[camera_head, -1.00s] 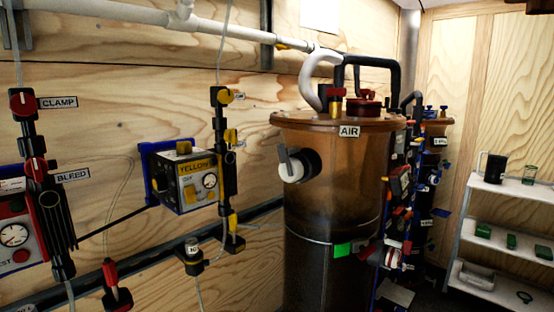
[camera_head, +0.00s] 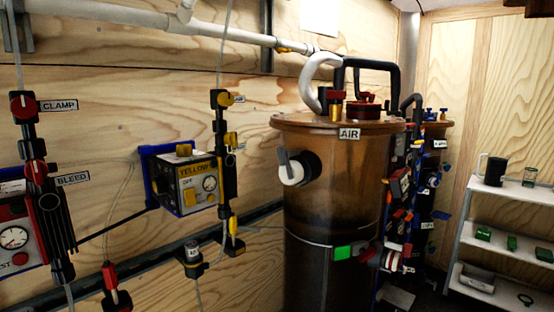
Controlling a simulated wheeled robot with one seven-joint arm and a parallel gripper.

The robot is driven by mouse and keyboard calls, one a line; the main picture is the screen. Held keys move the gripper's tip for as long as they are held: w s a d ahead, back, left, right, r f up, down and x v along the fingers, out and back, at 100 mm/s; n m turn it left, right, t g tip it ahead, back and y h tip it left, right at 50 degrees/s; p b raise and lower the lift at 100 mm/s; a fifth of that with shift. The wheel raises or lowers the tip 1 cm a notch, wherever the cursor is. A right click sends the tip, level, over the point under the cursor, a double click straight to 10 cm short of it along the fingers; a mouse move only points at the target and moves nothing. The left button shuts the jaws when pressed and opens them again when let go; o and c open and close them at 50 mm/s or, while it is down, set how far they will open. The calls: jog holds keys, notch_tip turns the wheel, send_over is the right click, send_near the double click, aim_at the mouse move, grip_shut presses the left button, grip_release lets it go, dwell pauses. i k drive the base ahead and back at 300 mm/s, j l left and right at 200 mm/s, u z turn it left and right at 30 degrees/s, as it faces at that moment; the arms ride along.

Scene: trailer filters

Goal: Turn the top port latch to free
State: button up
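A brown, see-through tank (camera_head: 335,200) labelled AIR stands right of centre. On its lid are a red round cap (camera_head: 364,109) with a small raised part and a red-and-brass fitting (camera_head: 336,104). I cannot tell for sure which of these is the top port latch, or how it is turned. A black round side port (camera_head: 311,167) with a white face and a grey lever sticks out of the tank's upper left side. The lever stands roughly upright, tilted a little. My gripper is not in view.
Black and white hoses (camera_head: 371,66) arch over the lid. A second tank (camera_head: 438,160) with many coloured valves stands close behind at right. White shelves (camera_head: 508,235) stand far right.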

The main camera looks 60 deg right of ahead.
aim_at(283, 155)
jog(key=i+j, duration=0.25)
jog(key=i, duration=0.2)
jog(key=i+j+z, duration=0.1)
jog(key=i, duration=0.35)
jog(key=j+z, duration=0.35)
jog(key=k+j+z, duration=0.1)
jog(key=z, duration=0.25)
jog(key=k+j+z, duration=0.1)
jog(key=z, duration=0.2)
jog(key=k+j, duration=0.05)
jog(key=j, duration=0.05)
